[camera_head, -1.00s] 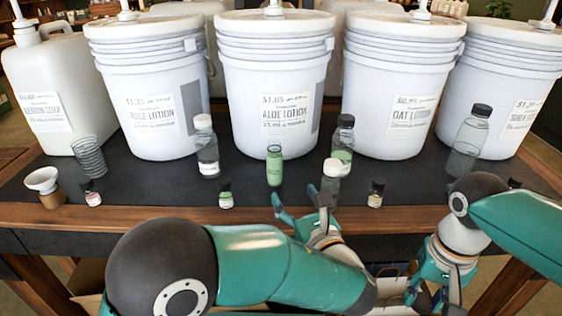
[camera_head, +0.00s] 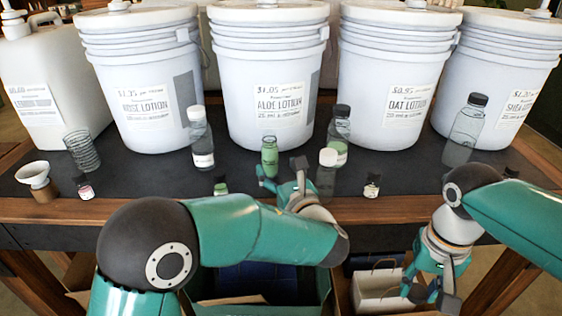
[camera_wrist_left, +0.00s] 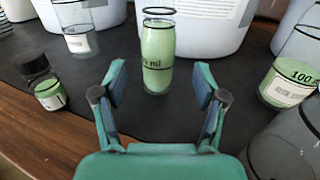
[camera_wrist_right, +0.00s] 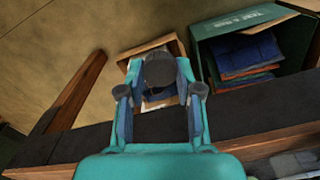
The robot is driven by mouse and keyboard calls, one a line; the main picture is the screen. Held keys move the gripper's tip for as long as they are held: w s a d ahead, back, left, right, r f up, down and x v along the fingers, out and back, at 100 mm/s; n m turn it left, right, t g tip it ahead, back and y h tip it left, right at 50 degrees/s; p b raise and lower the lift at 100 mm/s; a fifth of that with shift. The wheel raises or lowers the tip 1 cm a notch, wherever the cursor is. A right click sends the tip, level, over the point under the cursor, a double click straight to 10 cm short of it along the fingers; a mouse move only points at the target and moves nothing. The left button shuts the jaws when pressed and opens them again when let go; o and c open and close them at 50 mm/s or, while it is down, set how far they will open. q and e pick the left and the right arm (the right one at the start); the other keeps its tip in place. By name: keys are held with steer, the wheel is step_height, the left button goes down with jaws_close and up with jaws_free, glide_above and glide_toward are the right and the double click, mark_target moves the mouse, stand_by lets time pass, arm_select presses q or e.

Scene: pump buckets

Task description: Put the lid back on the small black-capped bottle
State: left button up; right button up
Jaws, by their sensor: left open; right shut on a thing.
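A small open-topped glass bottle of green liquid (camera_head: 269,158) stands upright in front of the aloe lotion bucket; no cap shows on it. My left gripper (camera_head: 281,171) is open just in front of it. In the left wrist view the green bottle (camera_wrist_left: 157,55) stands ahead, between the lines of the spread fingers, apparently not gripped. My right gripper (camera_head: 428,295) is low, in front of the table edge. In the right wrist view it is shut on a round black lid (camera_wrist_right: 160,72). Small black-capped bottles stand left (camera_head: 85,188), middle (camera_head: 220,186) and right (camera_head: 372,185).
A white-capped clear bottle (camera_head: 327,175) stands close right of my left gripper. A black-capped green bottle (camera_head: 338,140) and white-capped bottle (camera_head: 201,140) flank the open one. Large lotion buckets (camera_head: 270,75) line the back. Boxes (camera_wrist_right: 250,55) lie below the table.

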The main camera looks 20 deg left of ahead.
mark_target(273, 161)
arm_select(q)
steer(key=shift+b+x, duration=0.45)
steer(key=shift+x, duration=2.2)
arm_select(e)
steer(key=shift+f, duration=0.5)
arm_select(q)
steer(key=shift+r, duration=0.1)
steer(key=c, duration=1.3)
steer(key=shift+r, duration=0.1)
steer(key=shift+c, duration=0.2)
